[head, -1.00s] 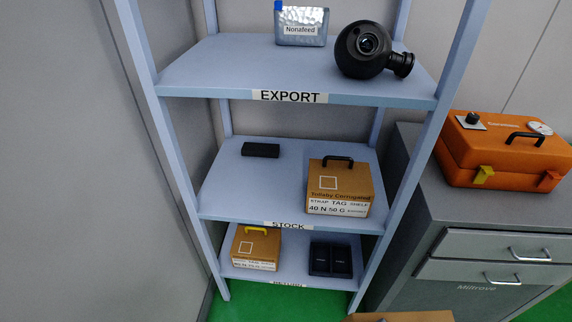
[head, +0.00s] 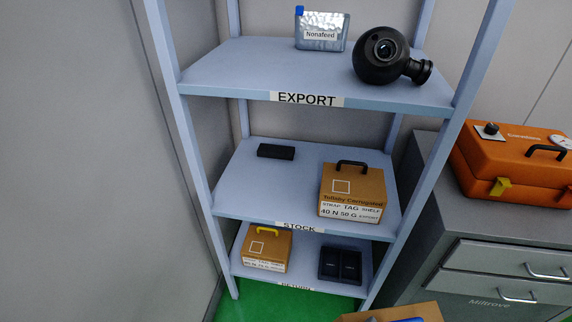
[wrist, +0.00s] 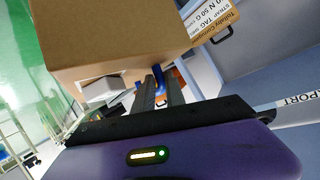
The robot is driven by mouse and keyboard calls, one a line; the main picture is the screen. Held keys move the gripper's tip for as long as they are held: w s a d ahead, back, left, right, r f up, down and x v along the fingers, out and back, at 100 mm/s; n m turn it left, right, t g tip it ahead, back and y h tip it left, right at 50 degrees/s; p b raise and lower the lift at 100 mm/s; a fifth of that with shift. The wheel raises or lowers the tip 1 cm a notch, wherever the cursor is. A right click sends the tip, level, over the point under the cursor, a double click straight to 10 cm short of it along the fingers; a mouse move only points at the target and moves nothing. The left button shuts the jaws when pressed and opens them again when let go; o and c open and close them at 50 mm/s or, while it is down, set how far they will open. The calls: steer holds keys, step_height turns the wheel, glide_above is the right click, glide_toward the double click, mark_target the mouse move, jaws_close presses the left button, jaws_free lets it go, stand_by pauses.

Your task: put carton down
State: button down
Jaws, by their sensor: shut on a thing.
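A brown carton (wrist: 120,38) fills the upper left of the wrist view, held at the fingers of my gripper (wrist: 158,78). My gripper is shut on it; the fingers hide the gripped part. The top of this carton (head: 375,315) also shows at the bottom edge of the head view, in front of the shelf unit. A similar carton (head: 352,193) with a black handle stands on the right of the STOCK shelf (head: 255,190). Another carton (head: 264,250) with a yellow handle stands on the left of the RETURN shelf (head: 307,277).
The EXPORT shelf (head: 240,75) holds a Nonafeed container (head: 320,30) and a black round device (head: 385,55). A small black block (head: 276,152) lies at the back of STOCK. Black bins (head: 340,265) stand right on RETURN. An orange case (head: 515,165) sits on a grey cabinet (head: 485,230).

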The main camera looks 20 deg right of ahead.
steer(key=w+a+f+n+t+y, duration=0.3)
steer(key=w+a+f+n+y, duration=0.25)
steer(key=w, duration=0.25)
steer(key=w+a+f+n+t+y, duration=0.4)
steer(key=w+f+n+y, duration=0.2)
steer(key=w+f, duration=0.15)
steer(key=w+d+f, duration=0.1)
steer(key=d+f, duration=0.2)
steer(key=d, duration=0.4)
stand_by(0.6)
steer(key=shift+d+n, duration=0.15)
steer(key=shift+n, duration=0.1)
